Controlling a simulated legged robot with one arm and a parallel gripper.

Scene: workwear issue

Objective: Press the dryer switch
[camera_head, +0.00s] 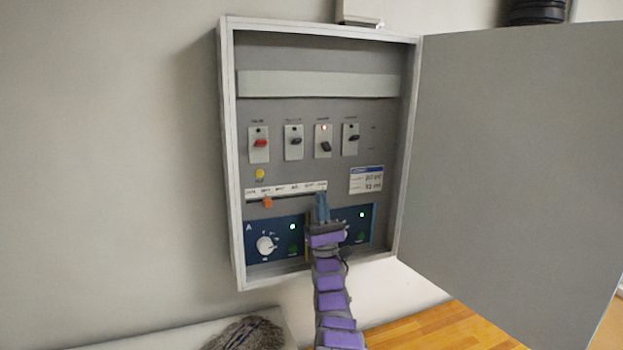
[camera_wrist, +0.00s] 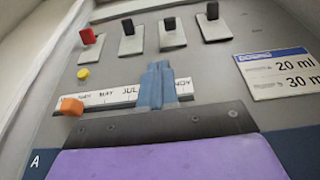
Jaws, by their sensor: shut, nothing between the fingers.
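A row of lever switches sits inside the open wall cabinet. The red-lever switch (camera_head: 260,143) is at the left, followed by black-lever switches: second (camera_head: 293,141), third (camera_head: 325,147) and fourth (camera_head: 352,138). The small labels are too blurred to tell which is the dryer switch. The row also shows at the top of the wrist view, with the third lever (camera_wrist: 170,24). My gripper (camera_head: 322,199) is shut and empty, below the third switch, over the month scale. Its blue fingers (camera_wrist: 157,84) hide part of that scale.
The cabinet door (camera_head: 515,160) stands open to the right. An orange slider (camera_head: 267,202) and yellow button (camera_head: 260,174) are at left. A label (camera_head: 366,180) is at right. Blue dial panels (camera_head: 278,238) with green lamps lie below, one partly behind my arm.

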